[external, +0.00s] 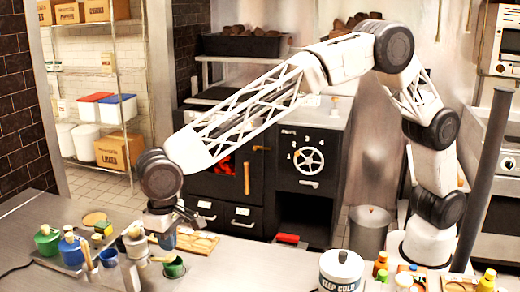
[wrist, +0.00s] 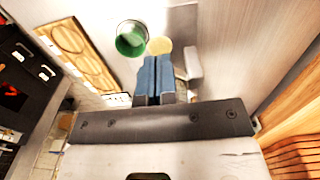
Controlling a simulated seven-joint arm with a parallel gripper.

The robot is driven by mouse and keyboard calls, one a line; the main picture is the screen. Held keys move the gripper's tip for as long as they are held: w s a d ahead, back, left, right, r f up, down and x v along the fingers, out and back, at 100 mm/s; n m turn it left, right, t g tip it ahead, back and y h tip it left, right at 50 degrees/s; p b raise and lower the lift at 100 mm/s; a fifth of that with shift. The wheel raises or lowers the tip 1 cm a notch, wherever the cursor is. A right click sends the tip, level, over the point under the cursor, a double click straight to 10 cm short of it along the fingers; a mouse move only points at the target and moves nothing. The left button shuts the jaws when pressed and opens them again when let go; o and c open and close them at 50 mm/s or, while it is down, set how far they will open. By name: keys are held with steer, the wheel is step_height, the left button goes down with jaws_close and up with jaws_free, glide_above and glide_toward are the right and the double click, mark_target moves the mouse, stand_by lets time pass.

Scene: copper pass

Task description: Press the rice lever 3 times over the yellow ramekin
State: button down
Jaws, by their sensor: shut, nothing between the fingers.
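My gripper (external: 167,240) is low over the left part of the counter. Its blue fingers (wrist: 158,75) are together with nothing between them. In the wrist view a pale yellow round thing (wrist: 160,46), perhaps the yellow ramekin, shows just beyond the fingertips. A green cup (wrist: 130,40) is beside it on the left; it also shows in the external view (external: 174,267). A pale upright container (external: 136,242), perhaps the rice dispenser, stands left of my gripper. A grey-white part (wrist: 190,62) lies right of the fingers. I cannot make out the lever clearly.
A wooden board with round hollows (external: 200,243) lies behind the green cup. A white cooler tub (external: 341,271) and small bottles stand to the right. The counter between is clear.

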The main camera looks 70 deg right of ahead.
mark_target(170, 256)
steer(key=shift+f, duration=2.15)
steer(key=shift+r, duration=2.15)
steer(key=shift+f, duration=2.35)
steer(key=shift+r, duration=2.35)
